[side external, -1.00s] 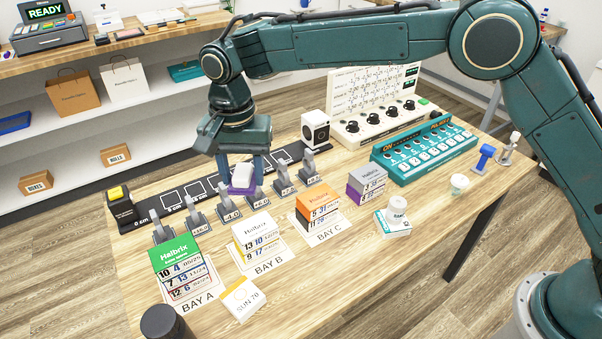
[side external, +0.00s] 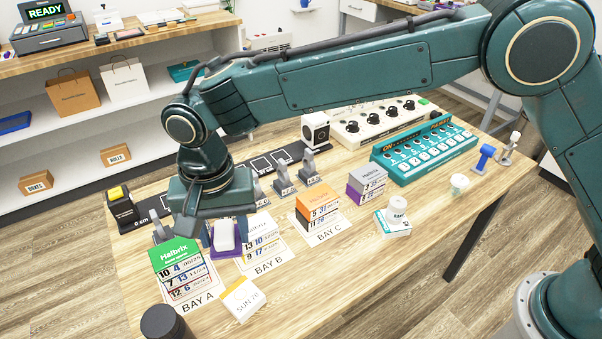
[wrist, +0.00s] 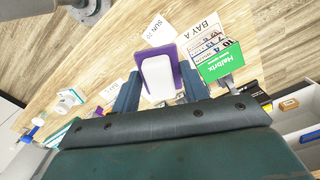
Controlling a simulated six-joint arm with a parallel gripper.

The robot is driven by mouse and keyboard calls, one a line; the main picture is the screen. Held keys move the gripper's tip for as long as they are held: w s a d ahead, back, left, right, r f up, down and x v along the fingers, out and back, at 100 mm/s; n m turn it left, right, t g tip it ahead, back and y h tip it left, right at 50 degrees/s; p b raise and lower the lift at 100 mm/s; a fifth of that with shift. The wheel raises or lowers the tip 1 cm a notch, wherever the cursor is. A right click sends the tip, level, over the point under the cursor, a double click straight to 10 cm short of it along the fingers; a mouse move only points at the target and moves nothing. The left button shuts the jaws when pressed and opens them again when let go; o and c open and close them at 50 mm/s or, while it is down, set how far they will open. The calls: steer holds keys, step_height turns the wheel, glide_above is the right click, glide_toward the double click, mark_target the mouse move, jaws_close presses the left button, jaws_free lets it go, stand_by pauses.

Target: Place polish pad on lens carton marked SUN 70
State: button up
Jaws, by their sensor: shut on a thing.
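The polish pad (side external: 224,236), white with a purple part around it, is held between the two fingers of my gripper (side external: 224,240). It hangs in front of the gap between the Bay A and Bay B stacks. The wrist view shows the pad (wrist: 157,77) between the fingertips of my gripper (wrist: 160,88). The lens carton marked SUN 70 (side external: 243,299), white with a yellow edge, lies at the table's front, below the pad in the side view. It also shows in the wrist view (wrist: 159,29), beyond the pad, with its top bare.
A green-topped stack (side external: 178,265) stands on Bay A. A yellow-edged stack (side external: 262,236) on Bay B is partly hidden by my gripper. An orange-topped stack (side external: 318,205) is on Bay C. A dark cylinder (side external: 163,323) stands left of the SUN 70 carton.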

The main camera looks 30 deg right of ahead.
mark_target(242, 295)
step_height(242, 295, down, 18)
steer(key=shift+r, duration=0.25)
stand_by(0.6)
steer(key=o, duration=1)
steer(key=shift+f, duration=0.1)
steer(key=shift+c, duration=0.2)
step_height(242, 295, up, 12)
stand_by(0.4)
